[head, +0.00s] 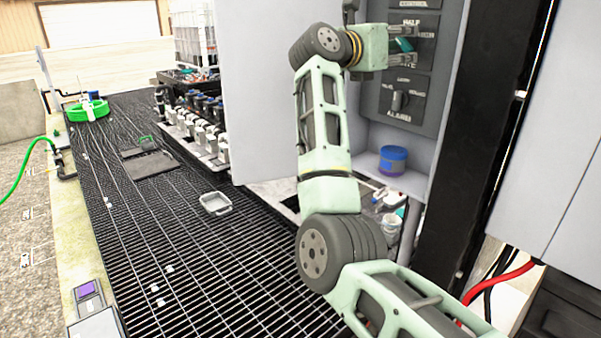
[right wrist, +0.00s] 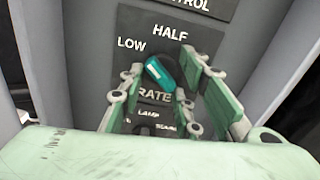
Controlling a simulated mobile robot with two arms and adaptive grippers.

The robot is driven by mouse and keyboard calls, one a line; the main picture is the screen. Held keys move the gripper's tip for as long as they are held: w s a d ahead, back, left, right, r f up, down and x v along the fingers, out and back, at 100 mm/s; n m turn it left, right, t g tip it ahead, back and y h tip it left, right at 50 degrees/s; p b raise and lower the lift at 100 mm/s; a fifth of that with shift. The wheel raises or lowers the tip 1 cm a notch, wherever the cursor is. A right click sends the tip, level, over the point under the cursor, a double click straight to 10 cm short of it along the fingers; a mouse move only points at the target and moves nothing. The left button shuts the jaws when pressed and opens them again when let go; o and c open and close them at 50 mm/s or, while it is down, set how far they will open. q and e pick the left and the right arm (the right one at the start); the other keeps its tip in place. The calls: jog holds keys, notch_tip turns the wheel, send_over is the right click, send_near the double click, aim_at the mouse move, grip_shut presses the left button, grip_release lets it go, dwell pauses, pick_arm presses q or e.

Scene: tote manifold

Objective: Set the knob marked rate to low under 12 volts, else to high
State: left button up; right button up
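The rate knob (right wrist: 162,72) is dark with a teal face and sits on a dark plate in the right wrist view. Its long axis slants from upper left to lower right, and LOW is printed to its upper left, HALF above, RATE below. The high label is hidden, probably behind my right finger. My right gripper (right wrist: 163,78) has its fingers apart on either side of the knob, with small gaps showing. The teal knob also shows between the fingers in the head view (head: 403,45). No voltage reading is legible. My left gripper is out of view.
Below on the panel is an alarm or lamp knob (head: 399,101). The open cabinet door (head: 262,100) is left of my arm. A box with a purple screen (head: 88,291) lies at lower left.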

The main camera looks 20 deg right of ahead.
jog(key=shift+d+m, duration=0.1)
jog(key=shift+m, duration=0.7)
jog(key=b+v, duration=0.4)
jog(key=v, duration=0.3)
jog(key=w+a+f+n+t+y, duration=0.2)
jog(key=a+f+n+t+y, duration=0.2)
jog(key=f+n, duration=0.5)
jog(key=w+a+f+n+t+y, duration=0.2)
jog(key=a+f+n+t+y, duration=0.3)
jog(key=f+n, duration=0.5)
jog(key=w+a+f+n+t+y, duration=0.2)
jog(key=a+f+n+t+y, duration=0.3)
jog(key=n, duration=1)
jog(key=shift+w+a+f+n+t+b, duration=0.15)
jog(key=shift+f+t, duration=0.4)
jog(key=shift+f, duration=0.55)
jog(key=shift+w+d+f+n+t+b, duration=0.15)
jog(key=shift+f+t, duration=0.4)
jog(key=shift+f, duration=0.6)
jog(key=shift+a, duration=0.1)
